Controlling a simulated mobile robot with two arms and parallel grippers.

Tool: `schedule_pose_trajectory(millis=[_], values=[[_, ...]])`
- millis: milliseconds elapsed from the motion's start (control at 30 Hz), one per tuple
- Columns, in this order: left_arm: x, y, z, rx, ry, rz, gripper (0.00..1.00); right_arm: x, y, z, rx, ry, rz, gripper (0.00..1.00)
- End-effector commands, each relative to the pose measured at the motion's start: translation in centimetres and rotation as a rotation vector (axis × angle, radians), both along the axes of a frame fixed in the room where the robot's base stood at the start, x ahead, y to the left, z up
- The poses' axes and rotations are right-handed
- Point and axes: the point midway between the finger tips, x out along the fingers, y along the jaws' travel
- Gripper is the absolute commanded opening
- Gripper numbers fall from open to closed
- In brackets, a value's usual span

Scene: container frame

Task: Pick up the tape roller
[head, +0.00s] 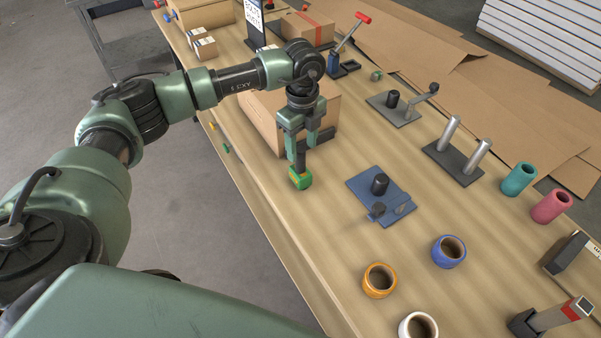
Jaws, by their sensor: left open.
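I cannot tell for sure which thing is the tape roller. My left gripper (299,162) points down over the table, left of the rolls. It is open. A small green and yellow thing (301,179) is right at its fingertips; whether it lies between them is hidden. My right gripper is not in view.
A blue plate with a black post (380,186) lies right of my left gripper. A cardboard box (262,119) stands behind it. Beyond are a grey plate with a crank (402,104) and a two-post stand (456,159). A red-tipped tool (560,314) is front right.

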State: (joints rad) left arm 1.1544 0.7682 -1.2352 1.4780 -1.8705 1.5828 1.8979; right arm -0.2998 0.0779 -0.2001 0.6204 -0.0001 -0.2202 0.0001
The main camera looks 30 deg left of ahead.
Motion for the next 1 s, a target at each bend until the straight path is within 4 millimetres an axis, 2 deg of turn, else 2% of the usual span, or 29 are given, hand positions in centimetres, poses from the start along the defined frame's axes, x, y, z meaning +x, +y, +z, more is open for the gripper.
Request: schedule_pose_trajectory(millis=[200,333,633,667,800,833,1000], values=[[-0.3,0.3,-2.6,0.000,0.005,-0.002,0.50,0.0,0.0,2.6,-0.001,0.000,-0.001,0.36],[-0.2,0.2,-4.5,-0.003,0.002,-0.002,0.50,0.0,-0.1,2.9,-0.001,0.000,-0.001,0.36],[-0.1,0.2,-5.3,-0.003,-0.001,-0.004,0.50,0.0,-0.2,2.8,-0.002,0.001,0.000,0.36],[-0.1,0.2,-5.3,-0.003,-0.001,-0.004,0.45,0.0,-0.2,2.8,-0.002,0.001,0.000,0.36],[-0.1,0.2,-5.3,-0.003,-0.001,-0.004,0.06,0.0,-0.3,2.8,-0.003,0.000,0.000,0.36],[-0.1,0.2,-5.3,-0.003,-0.001,-0.004,0.00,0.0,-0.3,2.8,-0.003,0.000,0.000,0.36],[0.0,0.2,-5.1,-0.004,-0.004,-0.004,0.00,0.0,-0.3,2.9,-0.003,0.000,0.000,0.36]])
